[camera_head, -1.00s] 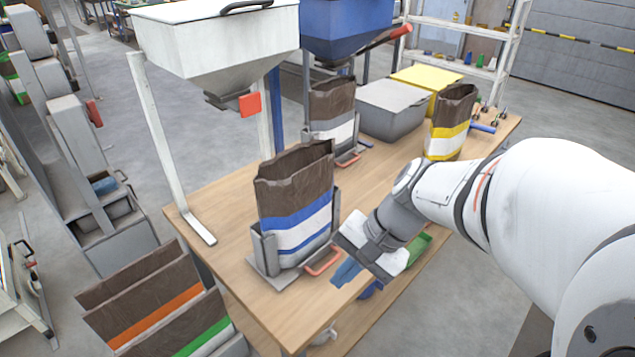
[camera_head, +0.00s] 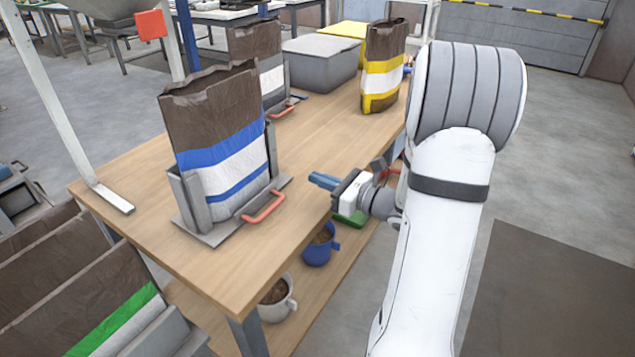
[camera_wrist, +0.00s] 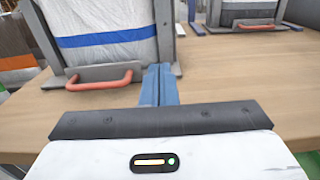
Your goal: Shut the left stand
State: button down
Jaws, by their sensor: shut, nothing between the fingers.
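The left stand (camera_head: 190,205) is a grey metal frame on the wooden table. It holds an upright brown bag (camera_head: 215,120) with blue and white bands. Its red handle (camera_head: 264,207) sticks out at the front foot. In the wrist view the stand (camera_wrist: 165,35) fills the upper left, and its handle (camera_wrist: 100,82) lies left of my fingers. My gripper (camera_head: 322,181) is shut and empty, right of the handle and apart from it, near the table edge. Its blue fingers (camera_wrist: 160,85) point forward. I cannot tell whether the stand is open or shut.
A second stand with a bag (camera_head: 256,55) and red handle (camera_head: 281,112) stands behind. A grey bin (camera_head: 320,62) and a yellow-banded bag (camera_head: 383,65) are further back. A blue bucket (camera_head: 320,245) and a white bucket (camera_head: 277,300) sit on the lower shelf. The table's middle is clear.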

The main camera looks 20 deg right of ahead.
aim_at(272, 161)
jog(key=b+x, duration=0.1)
jog(key=x, duration=1)
